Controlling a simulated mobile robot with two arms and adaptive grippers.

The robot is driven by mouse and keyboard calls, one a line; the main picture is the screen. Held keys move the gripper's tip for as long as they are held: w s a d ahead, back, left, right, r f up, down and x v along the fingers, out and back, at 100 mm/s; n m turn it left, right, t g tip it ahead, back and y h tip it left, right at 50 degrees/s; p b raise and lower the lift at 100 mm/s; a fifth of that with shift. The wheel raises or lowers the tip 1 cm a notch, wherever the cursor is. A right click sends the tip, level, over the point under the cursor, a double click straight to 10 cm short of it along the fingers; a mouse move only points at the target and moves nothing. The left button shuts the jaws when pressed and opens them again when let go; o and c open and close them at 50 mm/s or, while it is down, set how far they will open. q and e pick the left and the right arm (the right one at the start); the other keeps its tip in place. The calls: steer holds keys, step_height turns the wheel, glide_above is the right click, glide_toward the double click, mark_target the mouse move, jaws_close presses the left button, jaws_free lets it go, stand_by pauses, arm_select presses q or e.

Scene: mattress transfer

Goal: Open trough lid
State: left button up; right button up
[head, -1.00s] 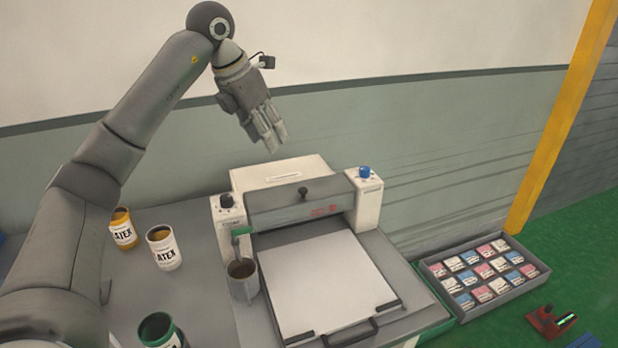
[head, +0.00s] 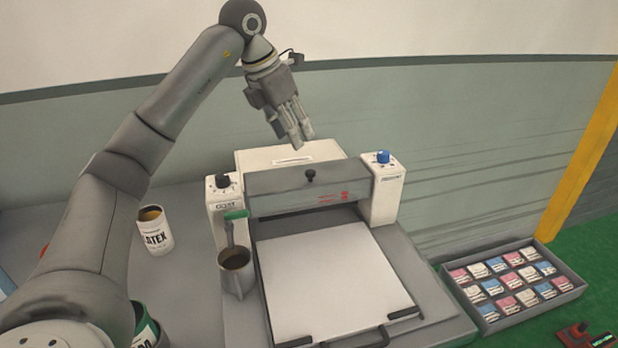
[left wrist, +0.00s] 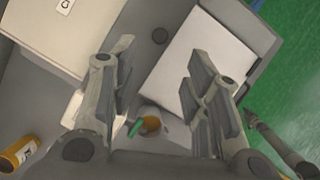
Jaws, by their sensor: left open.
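The trough of the coating machine has a grey cover bar (head: 280,192) with a small black knob (head: 310,175) on its top, and it sits level between two cream end posts. I take this bar as the lid. The knob also shows in the left wrist view (left wrist: 160,37), beyond and between the fingers. My left gripper (head: 302,141) is open and empty, with its fingers pointing down, above and behind the knob in the head view and apart from it. In the left wrist view its fingers (left wrist: 152,95) are spread wide. My right gripper is not in the head view.
A cup (head: 237,272) with a green-handled tool stands left of the white sheet (head: 330,275). Latex cans (head: 154,232) stand on the left of the table. A grey box of coloured packets (head: 573,290) lies at right. A blue knob (head: 383,157) tops the right post.

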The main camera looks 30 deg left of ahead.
mark_target(310, 171)
arm_select(q)
steer(key=p+x, duration=0.1)
steer(key=x, duration=1)
steer(key=shift+f, duration=0.15)
jaws_close()
